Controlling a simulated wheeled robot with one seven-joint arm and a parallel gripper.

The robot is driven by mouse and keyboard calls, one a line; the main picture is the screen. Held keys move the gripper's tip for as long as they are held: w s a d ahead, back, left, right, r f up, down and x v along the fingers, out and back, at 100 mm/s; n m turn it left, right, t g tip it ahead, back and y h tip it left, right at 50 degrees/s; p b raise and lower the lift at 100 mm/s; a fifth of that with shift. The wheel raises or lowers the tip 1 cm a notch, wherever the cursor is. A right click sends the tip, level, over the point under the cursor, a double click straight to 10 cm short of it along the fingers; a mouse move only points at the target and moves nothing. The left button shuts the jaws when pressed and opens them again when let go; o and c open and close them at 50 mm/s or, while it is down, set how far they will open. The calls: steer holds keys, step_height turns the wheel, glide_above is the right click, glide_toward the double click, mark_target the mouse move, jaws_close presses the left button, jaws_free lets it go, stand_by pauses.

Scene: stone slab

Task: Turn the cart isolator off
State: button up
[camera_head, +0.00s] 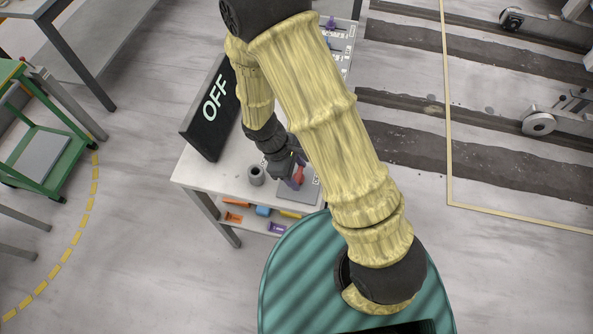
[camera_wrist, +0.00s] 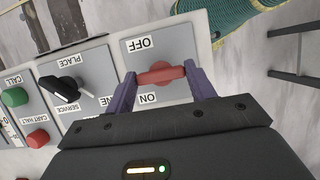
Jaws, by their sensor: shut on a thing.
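The cart isolator's red handle (camera_wrist: 161,74) sits on a grey panel (camera_wrist: 172,96) between an OFF label (camera_wrist: 140,44) and an ON label (camera_wrist: 148,97), both upside down in the wrist view. The handle lies nearly crosswise there, between the two labels. My gripper (camera_wrist: 161,82) is shut on the handle, with a purple finger at each end of it. In the head view, the red handle (camera_head: 299,175) shows beside my dark gripper (camera_head: 290,172), which partly hides it.
A black OFF sign (camera_head: 208,108) stands on the table (camera_head: 203,170), left of my arm. In the wrist view, a black selector (camera_wrist: 66,88), a green button (camera_wrist: 14,97) and a red button (camera_wrist: 37,138) lie to the left.

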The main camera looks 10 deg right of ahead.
steer(key=shift+w+a, duration=0.1)
stand_by(0.4)
steer(key=o, duration=1)
steer(key=b+v, duration=0.1)
steer(key=v, duration=1.6)
steer(key=shift+a+r, duration=0.1)
steer(key=shift+r, duration=0.1)
steer(key=s+d+m+t+y, duration=0.1)
steer(key=d+m, duration=0.3)
steer(key=d, duration=0.1)
steer(key=d+m+t+y, duration=0.1)
steer(key=d+m, duration=0.4)
steer(key=d, duration=0.1)
steer(key=s+d+r+m+t+y, duration=0.1)
steer(key=d+m+t+y, duration=0.1)
steer(key=d+m, duration=0.3)
steer(key=shift+s+d, duration=0.3)
steer(key=shift+d, duration=0.25)
